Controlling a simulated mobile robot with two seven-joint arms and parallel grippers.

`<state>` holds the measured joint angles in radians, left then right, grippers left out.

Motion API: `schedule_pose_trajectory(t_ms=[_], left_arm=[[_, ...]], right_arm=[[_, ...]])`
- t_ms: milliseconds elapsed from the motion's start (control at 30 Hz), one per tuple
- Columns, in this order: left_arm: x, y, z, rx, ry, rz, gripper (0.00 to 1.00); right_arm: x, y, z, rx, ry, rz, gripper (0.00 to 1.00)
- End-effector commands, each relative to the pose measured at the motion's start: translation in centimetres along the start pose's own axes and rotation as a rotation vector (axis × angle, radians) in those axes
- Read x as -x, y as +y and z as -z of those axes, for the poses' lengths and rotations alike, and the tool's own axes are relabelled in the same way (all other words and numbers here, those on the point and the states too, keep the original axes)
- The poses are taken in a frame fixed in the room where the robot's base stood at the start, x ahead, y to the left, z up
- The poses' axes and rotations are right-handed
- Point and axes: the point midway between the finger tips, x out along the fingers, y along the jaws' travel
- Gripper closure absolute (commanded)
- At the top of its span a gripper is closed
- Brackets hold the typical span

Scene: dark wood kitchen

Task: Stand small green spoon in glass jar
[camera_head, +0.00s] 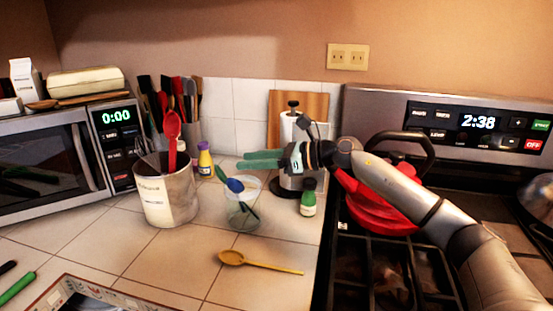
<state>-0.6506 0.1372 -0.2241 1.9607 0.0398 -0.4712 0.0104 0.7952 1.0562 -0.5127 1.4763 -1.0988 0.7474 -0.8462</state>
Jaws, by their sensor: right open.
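The clear glass jar (240,216) stands upright on the tiled counter, left of the stove. A small green spoon (221,174) has its bowl up above the jar's rim at the left, and its handle seems to run down into the jar. A blue spoon (235,185) overlaps it at the rim, and a dark handle shows through the glass. My right gripper (243,160), with green fingers, is open just above and behind the jar, pointing left. It looks empty and apart from the green spoon's bowl. My left gripper is not in view.
A utensil canister (168,197) stands left of the jar. A small green bottle (308,198) and a paper towel holder (290,128) are to the right. A yellow wooden spoon (258,263) lies in front. Tiles around the wooden spoon are clear.

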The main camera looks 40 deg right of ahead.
Motion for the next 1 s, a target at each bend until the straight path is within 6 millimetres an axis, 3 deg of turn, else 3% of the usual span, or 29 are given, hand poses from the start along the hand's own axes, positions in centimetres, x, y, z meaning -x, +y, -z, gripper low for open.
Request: schedule_pose_trajectory(t_ms=[300, 500, 700, 1000], left_arm=[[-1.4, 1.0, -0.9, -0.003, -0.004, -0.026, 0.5], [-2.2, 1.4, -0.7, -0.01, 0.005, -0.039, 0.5], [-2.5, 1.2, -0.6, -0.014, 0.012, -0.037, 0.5], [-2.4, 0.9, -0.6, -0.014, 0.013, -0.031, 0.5]], right_arm=[[6.7, 0.0, 0.6, 0.002, 0.007, 0.003, 0.56], [9.7, -0.1, 0.5, 0.001, 0.005, 0.003, 0.56], [10.9, 0.0, 0.1, 0.001, 0.002, 0.0, 0.56], [11.0, 0.0, -0.1, 0.001, 0.0, -0.001, 0.56]])
